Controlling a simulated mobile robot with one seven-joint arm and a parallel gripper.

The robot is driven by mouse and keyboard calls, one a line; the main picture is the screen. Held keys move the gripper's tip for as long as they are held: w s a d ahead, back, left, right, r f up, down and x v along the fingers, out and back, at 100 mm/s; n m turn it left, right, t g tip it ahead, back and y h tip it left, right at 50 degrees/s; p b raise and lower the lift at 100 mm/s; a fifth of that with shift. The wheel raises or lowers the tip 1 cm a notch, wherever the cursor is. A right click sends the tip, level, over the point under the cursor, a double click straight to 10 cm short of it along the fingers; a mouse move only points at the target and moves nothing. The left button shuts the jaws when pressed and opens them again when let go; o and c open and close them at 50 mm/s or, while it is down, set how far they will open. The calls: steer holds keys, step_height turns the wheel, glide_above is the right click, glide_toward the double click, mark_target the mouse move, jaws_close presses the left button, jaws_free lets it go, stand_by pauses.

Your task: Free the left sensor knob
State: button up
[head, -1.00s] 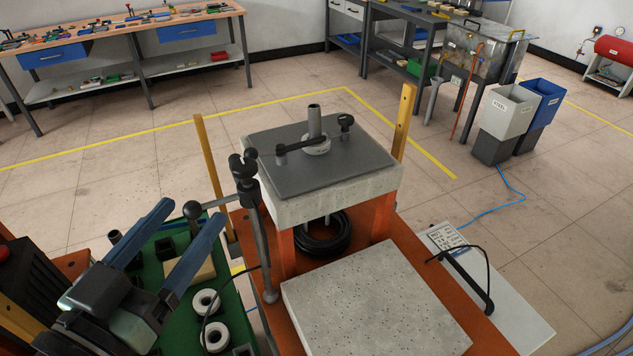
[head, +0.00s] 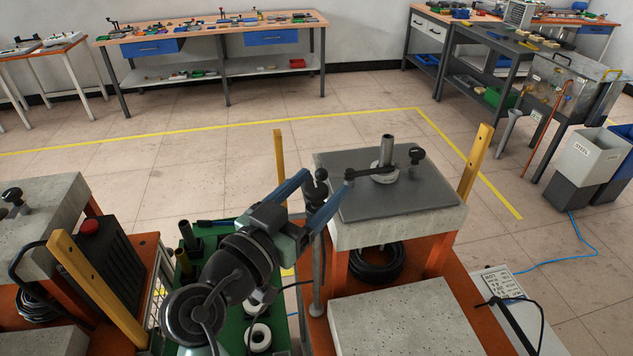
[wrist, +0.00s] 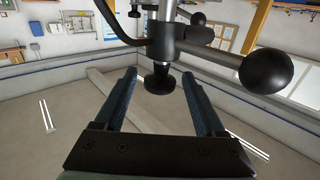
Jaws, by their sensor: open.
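A grey sensor post (head: 316,270) stands at the left edge of the right heater. Black knobs (head: 320,177) sit at its top. My gripper (head: 327,180) is open and its two blue fingers reach to either side of the post's top. In the wrist view, which looks upside down, a black disc-shaped knob (wrist: 160,80) shows between the open fingertips (wrist: 158,75), with a gap on each side. A large black ball knob (wrist: 268,70) on a grey rod stands to the right there. I cannot tell which knob is the left sensor knob.
The right heater's dark plate (head: 375,205) carries a ring on a vertical spindle. Yellow posts (head: 476,165) flank it. A green tray (head: 280,315) with parts lies under my arm. Another heater (head: 45,210) with a black knob (head: 12,195) stands at the left.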

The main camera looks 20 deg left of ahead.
steer(key=shift+w, duration=0.1)
jaws_close()
stand_by(0.3)
